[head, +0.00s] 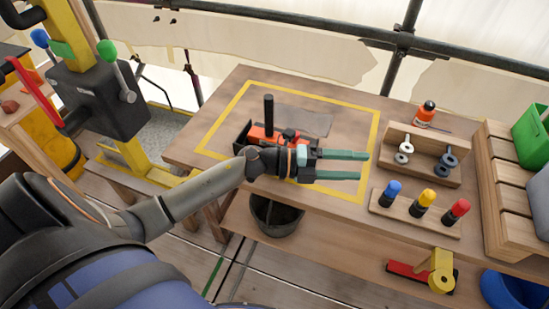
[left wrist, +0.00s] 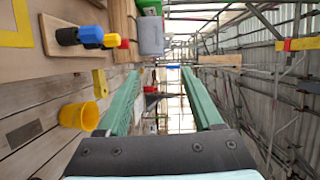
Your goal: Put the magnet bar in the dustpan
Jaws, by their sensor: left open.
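My left gripper (head: 362,165) is open and empty, its two green fingers pointing right over the front of the workbench. Its fingers also show in the left wrist view (left wrist: 161,71), with nothing between them. Behind my left wrist, inside the yellow outline, are an orange-red item (head: 259,135) with black parts and an upright black post (head: 268,108). A flat grey piece (head: 312,122) lies beside them. My arm hides part of this group, so I cannot tell for certain which thing is the magnet bar or the dustpan. My right gripper is not in view.
A dark bucket (head: 275,218) is below.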

